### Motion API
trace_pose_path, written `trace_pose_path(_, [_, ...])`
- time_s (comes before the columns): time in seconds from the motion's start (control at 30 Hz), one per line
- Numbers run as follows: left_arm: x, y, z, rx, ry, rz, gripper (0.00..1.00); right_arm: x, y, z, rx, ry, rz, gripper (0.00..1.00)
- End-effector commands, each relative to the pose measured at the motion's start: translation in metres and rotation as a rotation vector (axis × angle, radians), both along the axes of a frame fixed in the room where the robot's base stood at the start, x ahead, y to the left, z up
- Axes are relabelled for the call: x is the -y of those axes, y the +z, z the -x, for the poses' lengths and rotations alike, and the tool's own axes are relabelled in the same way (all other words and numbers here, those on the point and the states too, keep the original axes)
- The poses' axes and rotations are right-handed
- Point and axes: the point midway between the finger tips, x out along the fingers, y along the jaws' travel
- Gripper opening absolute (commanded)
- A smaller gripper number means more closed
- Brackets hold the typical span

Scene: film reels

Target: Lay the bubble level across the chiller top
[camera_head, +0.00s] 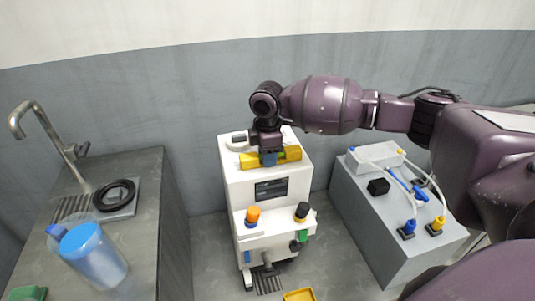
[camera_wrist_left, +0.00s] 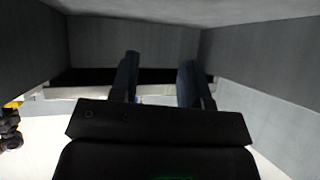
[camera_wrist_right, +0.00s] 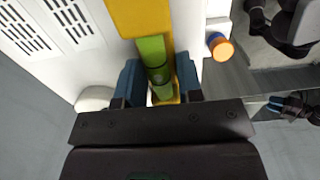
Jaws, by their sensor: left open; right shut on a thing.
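The yellow bubble level (camera_head: 291,154) lies across the front part of the white chiller's top (camera_head: 289,138), long side running left to right in the head view. Whether it rests on the top or hangs just above it, I cannot tell. My right gripper (camera_head: 269,158) is shut on its middle from above. In the right wrist view my right gripper (camera_wrist_right: 158,80) has its blue fingers on both sides of the level's green vial (camera_wrist_right: 153,52). My left gripper (camera_wrist_left: 158,72) is open and empty in the left wrist view; the head view does not show it.
A white handle (camera_head: 237,141) stands on the chiller top behind the level. Orange (camera_head: 253,215) and black (camera_head: 302,211) caps stand on the chiller's front ledge. A sink counter with a blue container (camera_head: 92,254) is at left; a grey cabinet (camera_head: 372,229) with tubing is at right.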

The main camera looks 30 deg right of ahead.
Motion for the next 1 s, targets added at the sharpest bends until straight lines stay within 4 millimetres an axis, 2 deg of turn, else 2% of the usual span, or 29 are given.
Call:
trace_pose_path(0.03, [0.000,0.000,0.000,0.000,0.000,0.000,0.43,0.000,-0.001,0.000,-0.001,0.000,0.000,0.37])
trace_pose_path(0.2, [0.000,0.000,0.000,0.000,-0.001,-0.001,0.43,0.000,-0.001,0.000,0.000,0.000,0.000,0.59])
trace_pose_path(0.47, [-0.001,0.000,0.000,0.000,-0.002,-0.002,0.43,0.000,0.000,0.000,0.000,0.000,0.000,0.59])
trace_pose_path(0.57, [-0.001,0.001,0.000,0.002,-0.002,-0.002,0.43,0.000,0.006,0.000,0.002,0.000,0.001,0.59])
trace_pose_path(0.67, [-0.001,0.005,-0.002,0.007,-0.001,-0.002,0.43,0.000,0.020,-0.001,0.004,0.000,0.000,0.59])
trace_pose_path(1.0, [-0.002,0.014,0.000,0.013,0.002,-0.002,0.43,0.000,0.085,0.000,0.004,0.000,-0.001,0.59])
